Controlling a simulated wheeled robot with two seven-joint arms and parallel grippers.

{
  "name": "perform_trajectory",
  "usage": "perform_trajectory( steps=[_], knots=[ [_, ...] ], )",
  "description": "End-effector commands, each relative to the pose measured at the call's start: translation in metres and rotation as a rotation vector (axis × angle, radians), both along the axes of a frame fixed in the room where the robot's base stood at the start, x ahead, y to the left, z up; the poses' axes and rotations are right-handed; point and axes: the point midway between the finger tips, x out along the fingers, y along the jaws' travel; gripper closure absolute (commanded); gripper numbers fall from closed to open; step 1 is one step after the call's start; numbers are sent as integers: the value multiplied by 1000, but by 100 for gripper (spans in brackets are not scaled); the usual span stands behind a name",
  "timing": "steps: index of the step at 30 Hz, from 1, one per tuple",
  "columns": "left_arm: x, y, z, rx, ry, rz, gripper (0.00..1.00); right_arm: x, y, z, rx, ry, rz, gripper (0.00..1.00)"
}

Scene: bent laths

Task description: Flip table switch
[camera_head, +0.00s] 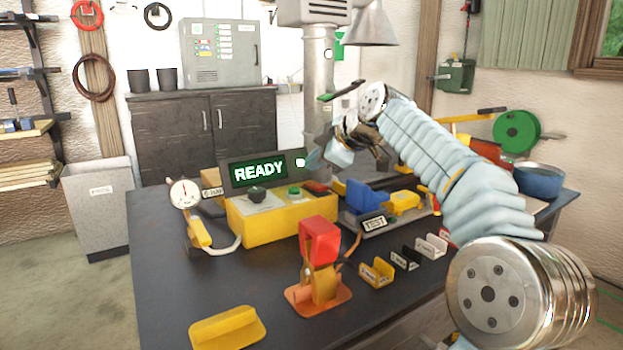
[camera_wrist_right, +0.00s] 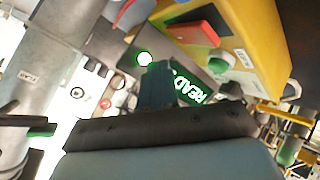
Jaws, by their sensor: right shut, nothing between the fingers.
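A yellow control box (camera_head: 275,220) stands on the dark table (camera_head: 220,285). On its top are a black knob (camera_head: 257,194), a green button (camera_head: 294,192) and a red rocker switch (camera_head: 316,187); the switch also shows in the right wrist view (camera_wrist_right: 197,34). A display (camera_head: 262,171) behind them reads READY, with a lit white-green lamp (camera_head: 300,162) at its right end. My right gripper (camera_head: 315,158) is shut and empty, above and behind the box near the display's right end. In the right wrist view its fingertips (camera_wrist_right: 157,85) point toward the lamp and display. My left gripper is not in view.
A red block on a yellow-and-orange stand (camera_head: 319,240) is at the table's front middle. A dial gauge (camera_head: 185,193) stands left of the box. A blue-and-yellow fixture (camera_head: 368,196) and small labelled holders (camera_head: 377,273) lie to the right.

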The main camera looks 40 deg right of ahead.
Motion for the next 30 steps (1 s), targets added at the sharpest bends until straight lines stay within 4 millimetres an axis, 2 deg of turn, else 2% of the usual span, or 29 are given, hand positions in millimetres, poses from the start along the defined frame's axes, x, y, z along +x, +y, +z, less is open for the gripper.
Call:
perform_trajectory(
  steps=[1,3,11,30],
  knots=[
    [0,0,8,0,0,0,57,-1,0,10,-1,-1,0,100],
    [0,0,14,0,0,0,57,-2,0,17,0,-1,1,100],
    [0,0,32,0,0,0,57,-5,1,40,0,-1,1,100],
    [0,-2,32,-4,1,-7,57,-6,1,40,0,0,0,100]
  ],
)
